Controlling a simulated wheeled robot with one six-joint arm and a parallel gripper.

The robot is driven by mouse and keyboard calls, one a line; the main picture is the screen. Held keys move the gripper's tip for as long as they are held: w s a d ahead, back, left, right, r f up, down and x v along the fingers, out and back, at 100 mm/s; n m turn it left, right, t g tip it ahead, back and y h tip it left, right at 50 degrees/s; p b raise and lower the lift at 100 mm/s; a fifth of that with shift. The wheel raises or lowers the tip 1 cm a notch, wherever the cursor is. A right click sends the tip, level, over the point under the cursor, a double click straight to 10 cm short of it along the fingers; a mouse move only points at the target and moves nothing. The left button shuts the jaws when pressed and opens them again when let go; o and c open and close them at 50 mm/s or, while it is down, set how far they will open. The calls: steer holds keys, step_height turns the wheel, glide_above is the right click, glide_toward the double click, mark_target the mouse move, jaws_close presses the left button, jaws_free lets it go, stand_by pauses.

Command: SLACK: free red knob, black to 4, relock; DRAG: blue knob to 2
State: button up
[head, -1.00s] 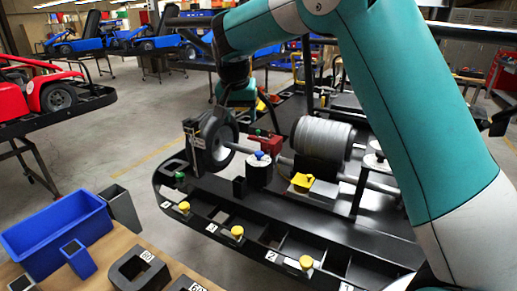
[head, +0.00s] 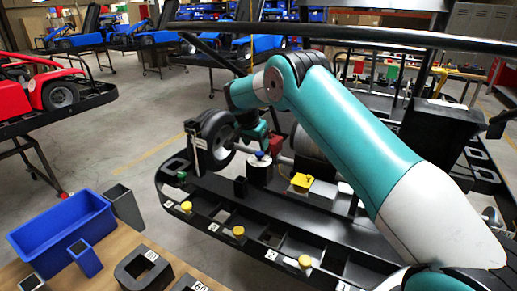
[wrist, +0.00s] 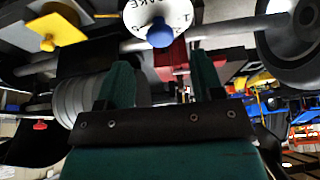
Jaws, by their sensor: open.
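The blue knob (head: 261,155) sits on top of a white-faced dial post beside the shaft. In the wrist view the blue knob (wrist: 162,33) shows on the lettered white dial (wrist: 150,10), just beyond my fingertips. My gripper (wrist: 162,75) is open, its two green fingers apart with nothing gripped. In the head view my gripper is just behind the blue knob, partly hidden by the dial and arm. A red block (wrist: 172,60) shows behind the gap between the fingers. A small red part (wrist: 40,125) lies at left; I cannot tell whether it is the red knob. I cannot make out the black knob.
The wheel (head: 214,138) stands left of the dial. The black tray front has yellow knobs (head: 238,231). A blue bin (head: 62,226) stands on the bench at left. My arm hides part of the kart.

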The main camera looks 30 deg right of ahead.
mark_target(259, 153)
steer(key=shift+p+x, duration=0.6)
steer(key=shift+x, duration=2.05)
steer(key=c, duration=0.9)
